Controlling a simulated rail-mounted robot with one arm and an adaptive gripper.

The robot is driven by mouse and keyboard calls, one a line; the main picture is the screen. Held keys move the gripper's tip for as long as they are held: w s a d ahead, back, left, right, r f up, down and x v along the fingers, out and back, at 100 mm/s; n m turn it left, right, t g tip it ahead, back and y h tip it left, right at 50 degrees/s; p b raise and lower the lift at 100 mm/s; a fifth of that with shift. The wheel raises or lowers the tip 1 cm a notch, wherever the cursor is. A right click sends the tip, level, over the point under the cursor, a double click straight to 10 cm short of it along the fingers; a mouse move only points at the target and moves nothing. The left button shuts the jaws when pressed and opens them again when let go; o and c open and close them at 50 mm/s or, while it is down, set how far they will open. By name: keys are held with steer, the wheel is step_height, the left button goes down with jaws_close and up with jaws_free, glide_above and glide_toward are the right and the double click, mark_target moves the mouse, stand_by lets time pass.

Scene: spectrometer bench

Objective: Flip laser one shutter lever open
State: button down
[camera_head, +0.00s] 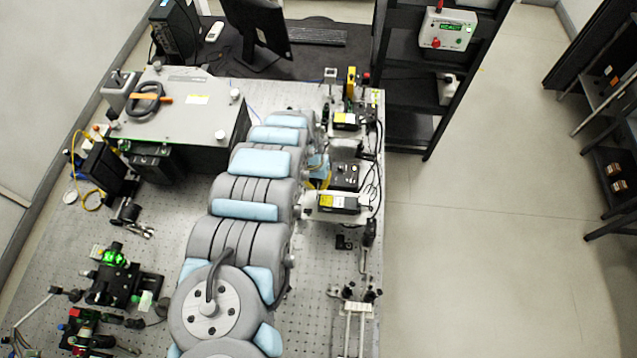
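Several small black laser-like boxes stand along the right side of the bench: one at the back with a yellow label (345,121), a plain dark one in the middle (345,176), and one nearer with a yellow label (338,203). I cannot tell which is laser one. No shutter lever can be made out at this size, so its position is unclear. My grey and blue arm reaches up the middle of the bench, just left of these boxes. Its far end is near the back box. My gripper's fingers are hidden behind the arm links.
A large grey enclosure (185,103) stands at the back left. Optics mounts (115,285) crowd the front left. Black cables run along the bench's right edge. A monitor (258,30) stands behind. A controller box (447,29) is on the black shelf.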

steer(key=shift+w+f, duration=0.1)
steer(key=shift+f, duration=0.05)
steer(key=shift+w+d+f+b, duration=0.15)
steer(key=shift+f+b, duration=0.1)
steer(key=shift+b, duration=1)
steer(key=g+b, duration=0.1)
steer(key=b, duration=0.2)
steer(key=shift+f+g+b, duration=0.2)
steer(key=shift+g+b, duration=0.1)
steer(key=shift+b, duration=0.05)
steer(key=b, duration=0.2)
steer(key=shift+w+g+b, duration=0.15)
steer(key=shift+g+b, duration=0.15)
steer(key=shift+b, duration=0.05)
steer(key=shift+g+b, duration=0.3)
steer(key=shift+b, duration=0.7)
steer(key=shift+r, duration=0.25)
steer(key=c, duration=1)
jaws_free()
steer(key=shift+c, duration=0.2)
steer(key=shift+r+p, duration=0.2)
steer(key=shift+p, duration=0.45)
